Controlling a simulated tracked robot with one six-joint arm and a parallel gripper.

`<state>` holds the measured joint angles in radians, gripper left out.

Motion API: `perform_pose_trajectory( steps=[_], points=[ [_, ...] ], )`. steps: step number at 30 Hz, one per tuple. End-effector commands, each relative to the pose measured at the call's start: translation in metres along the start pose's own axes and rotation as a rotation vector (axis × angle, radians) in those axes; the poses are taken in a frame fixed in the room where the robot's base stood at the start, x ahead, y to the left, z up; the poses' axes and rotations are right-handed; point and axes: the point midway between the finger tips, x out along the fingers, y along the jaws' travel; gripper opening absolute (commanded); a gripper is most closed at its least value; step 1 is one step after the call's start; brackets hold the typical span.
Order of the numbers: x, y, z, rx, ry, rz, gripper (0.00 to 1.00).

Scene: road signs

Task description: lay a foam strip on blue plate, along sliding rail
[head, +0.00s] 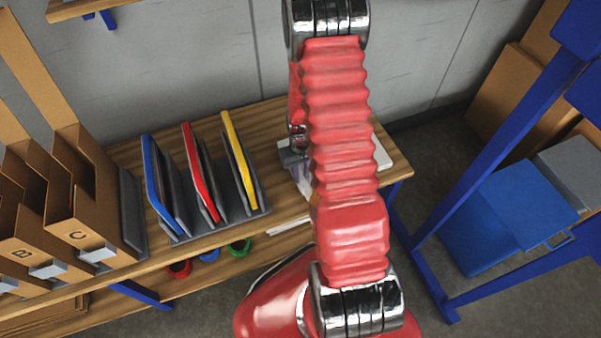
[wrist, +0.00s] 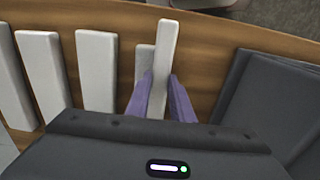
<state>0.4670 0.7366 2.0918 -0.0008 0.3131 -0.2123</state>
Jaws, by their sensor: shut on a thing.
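My gripper (wrist: 160,98), with purple fingers, is shut on a white foam strip (wrist: 164,55). The strip stands out beyond the fingers, above the wooden bench. Several more white foam strips (wrist: 97,70) lie side by side to the left in the wrist view. In the head view my arm mostly hides the gripper. I cannot make out the sliding rail.
The wooden bench (head: 260,120) runs along the grey wall. The rack also holds a red panel (head: 199,172) and a yellow panel (head: 239,160). Cardboard holders (head: 85,205) stand at the far left. The blue frame (head: 488,163) has a slanting post. Dark floor lies between bench and frame.

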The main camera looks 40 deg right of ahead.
Motion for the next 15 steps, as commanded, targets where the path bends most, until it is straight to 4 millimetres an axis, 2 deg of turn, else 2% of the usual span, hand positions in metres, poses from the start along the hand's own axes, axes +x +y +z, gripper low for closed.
perform_pose_trajectory(
  steps=[8,15],
  points=[
    [-0.005,0.000,0.000,0.000,0.000,0.000,0.00],
    [-0.028,0.000,-0.001,0.000,0.003,0.001,0.00]
  ],
)
